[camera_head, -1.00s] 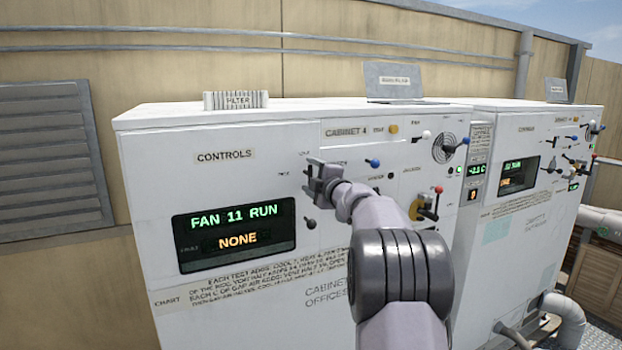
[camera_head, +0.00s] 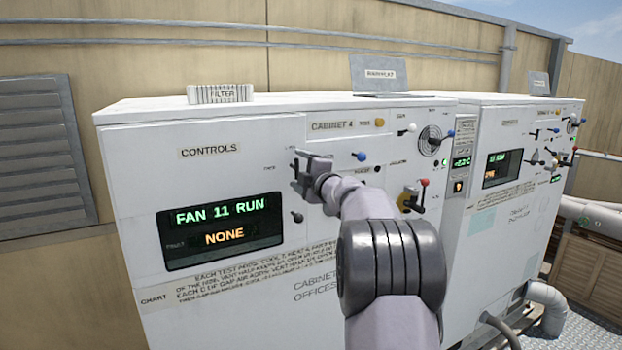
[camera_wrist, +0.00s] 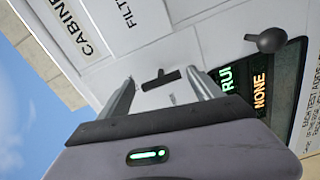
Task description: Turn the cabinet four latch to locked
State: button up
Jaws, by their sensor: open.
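The cabinet 4 (camera_head: 345,125) is a white box with a controls panel on its front. In the wrist view a small black T-shaped handle (camera_wrist: 160,78), which appears to be the latch, sits on the white face. It lies between the fingertips of my gripper (camera_wrist: 158,85), which is open; I cannot tell whether the fingers touch it. In the head view my gripper (camera_head: 310,165) is close to the front, right of the CONTROLS label, and largely hides the latch. I cannot read its setting.
A dark lever (camera_head: 297,217) is just below my gripper; its ball end shows in the wrist view (camera_wrist: 270,40). A display (camera_head: 222,230) reads FAN 11 RUN and NONE. A blue knob (camera_head: 360,156) and a red-tipped lever (camera_head: 418,195) are to the right. A second cabinet (camera_head: 515,215) adjoins.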

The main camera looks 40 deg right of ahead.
jog(key=b+v, duration=0.2)
jog(key=v, duration=1.4)
jog(key=shift+s, duration=0.2)
jog(key=s+a+f+m+g+h+b, duration=0.1)
jog(key=a+f+m+g+h+b, duration=0.2)
jog(key=a+f+m+b, duration=0.6)
jog(key=s+a+f+m+g+y+b, duration=0.4)
jog(key=s+a+f, duration=0.8)
jog(key=a+f, duration=0.3)
jog(key=s+a+f+m+g+y+b, duration=0.4)
jog(key=s+a+f, duration=0.7)
jog(key=a+f, duration=0.5)
jog(key=shift+s+a+f+m+g+y+b, duration=0.2)
jog(key=shift+s+a+m+g+y+b, duration=0.15)
jog(key=shift+a+y+b, duration=0.6)
jog(key=shift+d+h, duration=0.25)
